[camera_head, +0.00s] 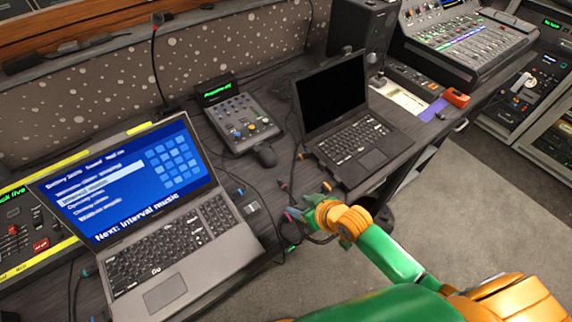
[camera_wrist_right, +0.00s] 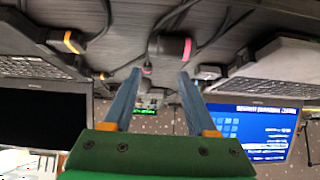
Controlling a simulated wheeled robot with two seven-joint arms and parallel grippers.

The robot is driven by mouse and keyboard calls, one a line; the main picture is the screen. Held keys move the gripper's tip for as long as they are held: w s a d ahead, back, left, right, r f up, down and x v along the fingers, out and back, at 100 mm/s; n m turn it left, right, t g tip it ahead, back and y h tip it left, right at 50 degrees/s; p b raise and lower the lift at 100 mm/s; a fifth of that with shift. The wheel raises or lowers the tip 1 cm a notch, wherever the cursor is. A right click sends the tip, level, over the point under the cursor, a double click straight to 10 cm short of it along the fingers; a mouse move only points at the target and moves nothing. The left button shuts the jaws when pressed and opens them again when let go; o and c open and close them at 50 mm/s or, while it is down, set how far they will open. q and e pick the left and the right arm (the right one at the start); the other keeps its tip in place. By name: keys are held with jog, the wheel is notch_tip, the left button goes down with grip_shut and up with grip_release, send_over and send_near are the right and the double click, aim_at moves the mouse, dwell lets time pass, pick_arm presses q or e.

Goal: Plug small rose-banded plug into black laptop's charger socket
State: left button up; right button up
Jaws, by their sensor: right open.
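The black laptop (camera_head: 345,150) stands open with a dark screen on the desk; in the right wrist view its dark screen (camera_wrist_right: 42,115) is at the left, upside down. I cannot make out its charger socket. A small plug with a rose band (camera_head: 284,186) lies on the desk left of that laptop. In the wrist view a small rose-banded plug (camera_wrist_right: 147,68) shows by the left fingertip, near a larger dark plug with a pink band (camera_wrist_right: 187,48). My right gripper (camera_head: 291,214) is open above the desk's front edge, with nothing clearly between its fingers (camera_wrist_right: 160,73). My left gripper is out of view.
A grey laptop with a blue screen (camera_head: 185,245) stands at the left. An orange-banded plug (camera_head: 326,186) lies by the black laptop's front corner. A small mixer (camera_head: 240,118) stands behind. Loose cables cross the desk between the laptops.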

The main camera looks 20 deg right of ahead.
aim_at(286, 187)
jog(key=w, duration=0.2)
jog(key=w+d+t, duration=0.1)
jog(key=shift+w+d+r, duration=0.1)
jog(key=shift+w+r, duration=0.1)
jog(key=shift+r, duration=0.15)
jog(key=f+b, duration=0.1)
jog(key=b, duration=0.2)
jog(key=w+f+b, duration=0.1)
jog(key=b, duration=0.1)
jog(key=shift+a+f, duration=0.3)
jog(key=shift+a, duration=0.05)
jog(key=b+x, duration=0.4)
jog(key=x, duration=0.1)
jog(key=shift+w+a+r+b, duration=0.2)
jog(key=shift+w+b, duration=0.1)
jog(key=shift+w, duration=0.15)
jog(key=shift+r, duration=0.1)
grip_shut()
notch_tip(286, 187, up, 5)
jog(key=p, duration=0.6)
jog(key=shift+r, duration=0.15)
jog(key=shift+f, duration=0.2)
